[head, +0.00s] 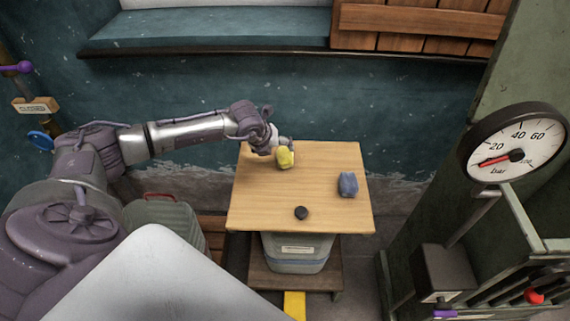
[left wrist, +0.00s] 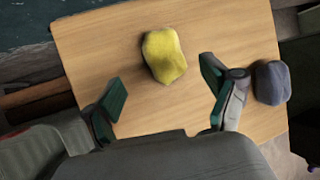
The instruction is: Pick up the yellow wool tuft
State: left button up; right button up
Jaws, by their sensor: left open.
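The yellow wool tuft (head: 285,158) sits on the wooden table (head: 260,208) towards its back edge. My left gripper (head: 280,145) is at the tuft's upper left in the head view. In the left wrist view my left gripper (left wrist: 163,88) is open and empty, its two green-padded fingers wide apart. The yellow tuft (left wrist: 164,56) lies beyond the fingertips, roughly between their lines, and neither finger visibly touches it. My right gripper is not in view.
A blue-grey tuft (head: 348,184) lies on the right of the table and shows beside the right finger in the wrist view (left wrist: 271,82). A small black disc (head: 301,213) lies near the front edge. A pressure gauge (head: 516,146) stands at right. The table's middle is clear.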

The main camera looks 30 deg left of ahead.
aim_at(282, 154)
pick_arm(q)
jog(key=b+x, duration=0.2)
jog(key=x, duration=0.1)
jog(key=b+x, duration=0.2)
jog(key=x, duration=0.1)
jog(key=shift+w+d+f, duration=0.1)
jog(key=shift+d+f, duration=0.15)
jog(key=shift+f, duration=0.15)
jog(key=shift+r, duration=0.1)
jog(key=c, duration=1)
jog(key=shift+r, duration=0.1)
